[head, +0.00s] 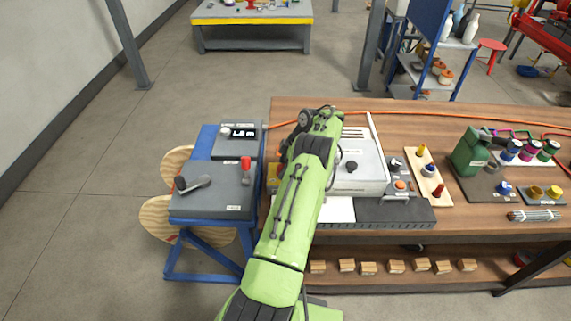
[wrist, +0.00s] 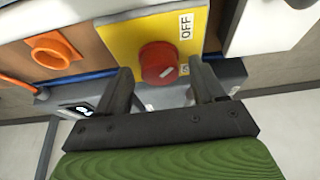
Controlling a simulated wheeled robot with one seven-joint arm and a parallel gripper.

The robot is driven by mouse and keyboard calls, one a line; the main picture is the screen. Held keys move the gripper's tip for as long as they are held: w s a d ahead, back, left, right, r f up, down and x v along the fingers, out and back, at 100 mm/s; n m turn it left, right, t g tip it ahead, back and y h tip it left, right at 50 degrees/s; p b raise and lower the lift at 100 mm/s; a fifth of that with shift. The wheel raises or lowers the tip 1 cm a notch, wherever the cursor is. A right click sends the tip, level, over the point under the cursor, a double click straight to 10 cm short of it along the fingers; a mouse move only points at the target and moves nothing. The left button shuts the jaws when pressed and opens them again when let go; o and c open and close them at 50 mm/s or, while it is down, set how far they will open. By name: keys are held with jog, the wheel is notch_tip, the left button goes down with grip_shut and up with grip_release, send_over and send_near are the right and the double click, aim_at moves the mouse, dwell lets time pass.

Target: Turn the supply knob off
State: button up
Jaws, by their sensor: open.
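The supply knob (wrist: 158,63) is a round red knob on a yellow plate (wrist: 120,38) in the wrist view. A short white mark shows slantwise on its face. An OFF label (wrist: 186,26) is on the plate, above and right of the knob. A second label below it is mostly hidden by the right finger. My gripper (wrist: 161,72) is open, with one dark finger on each side of the knob. Gaps show between the fingers and the knob; I cannot tell how deep they reach. In the head view my green arm hides the knob, and a bit of yellow plate (head: 273,178) shows beside it.
An orange ring-shaped fitting (wrist: 53,50) is left of the plate in the wrist view. In the head view a blue cart (head: 205,250) with grey boxes stands left of the wooden bench (head: 480,225). A light grey unit with a black knob (head: 351,167) is right of my arm.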

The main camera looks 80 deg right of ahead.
jog(key=p+v, duration=0.3)
jog(key=v, duration=1.2)
jog(key=shift+s+r+p, duration=0.25)
jog(key=shift+r+p, duration=0.1)
jog(key=shift+p, duration=0.05)
